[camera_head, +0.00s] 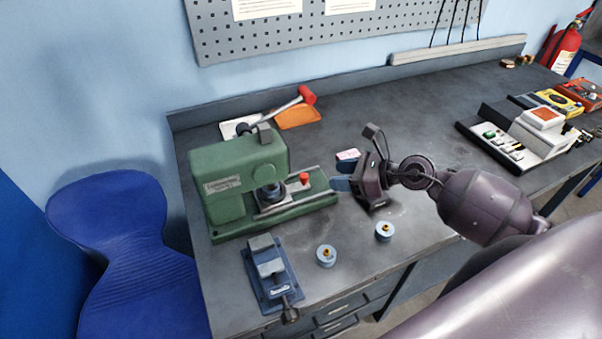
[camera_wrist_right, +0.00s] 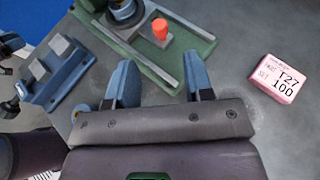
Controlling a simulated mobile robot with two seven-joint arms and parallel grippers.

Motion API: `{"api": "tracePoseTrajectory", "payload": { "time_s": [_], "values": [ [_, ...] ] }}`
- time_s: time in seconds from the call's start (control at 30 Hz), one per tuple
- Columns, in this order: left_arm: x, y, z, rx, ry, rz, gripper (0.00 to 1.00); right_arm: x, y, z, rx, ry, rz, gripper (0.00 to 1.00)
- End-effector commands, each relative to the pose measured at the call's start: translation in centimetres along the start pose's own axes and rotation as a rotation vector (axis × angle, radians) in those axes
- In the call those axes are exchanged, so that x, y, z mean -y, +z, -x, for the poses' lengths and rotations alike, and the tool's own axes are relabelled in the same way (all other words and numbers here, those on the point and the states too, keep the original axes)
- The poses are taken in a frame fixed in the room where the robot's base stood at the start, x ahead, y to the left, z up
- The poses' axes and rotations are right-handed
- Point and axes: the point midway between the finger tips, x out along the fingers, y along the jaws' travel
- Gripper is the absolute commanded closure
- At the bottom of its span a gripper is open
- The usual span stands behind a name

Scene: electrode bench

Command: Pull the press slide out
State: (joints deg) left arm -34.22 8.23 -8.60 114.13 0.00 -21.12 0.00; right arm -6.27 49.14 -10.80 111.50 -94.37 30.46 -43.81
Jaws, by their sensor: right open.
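The green press (camera_head: 245,180) stands at the left end of the grey bench. Its light metal slide (camera_head: 284,194) lies on rails under the press head and carries a red knob (camera_head: 304,178). In the right wrist view the slide (camera_wrist_right: 150,45) and the red knob (camera_wrist_right: 160,30) are ahead of the fingers. My right gripper (camera_head: 341,177) is just right of the press base. My left gripper is not in view.
A blue vise (camera_head: 265,270) stands in front of the press. Two round blue-grey pieces (camera_head: 326,256) (camera_head: 385,231) sit near the front edge. A pink labelled box (camera_wrist_right: 280,79) lies right of the fingers.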

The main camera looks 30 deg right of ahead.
Motion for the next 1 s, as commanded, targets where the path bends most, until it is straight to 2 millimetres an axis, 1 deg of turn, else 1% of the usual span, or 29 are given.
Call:
{"api": "tracePoseTrajectory", "payload": {
  "time_s": [0.13,0.3,0.5,0.7,1.0],
  "values": [
    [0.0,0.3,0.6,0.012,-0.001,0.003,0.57,0.0,0.3,-2.4,0.005,0.001,-0.002,0.52],
    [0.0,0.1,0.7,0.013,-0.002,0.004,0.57,0.0,0.3,-5.4,0.005,0.001,-0.003,0.52],
    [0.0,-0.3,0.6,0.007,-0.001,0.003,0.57,-0.1,0.2,-8.1,0.004,0.001,-0.003,0.52],
    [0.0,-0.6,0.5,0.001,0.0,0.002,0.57,-0.1,0.1,-9.4,0.003,0.0,-0.002,0.52],
    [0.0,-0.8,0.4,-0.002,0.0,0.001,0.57,-0.1,0.1,-9.6,0.002,0.0,-0.002,0.52]
  ]
}}
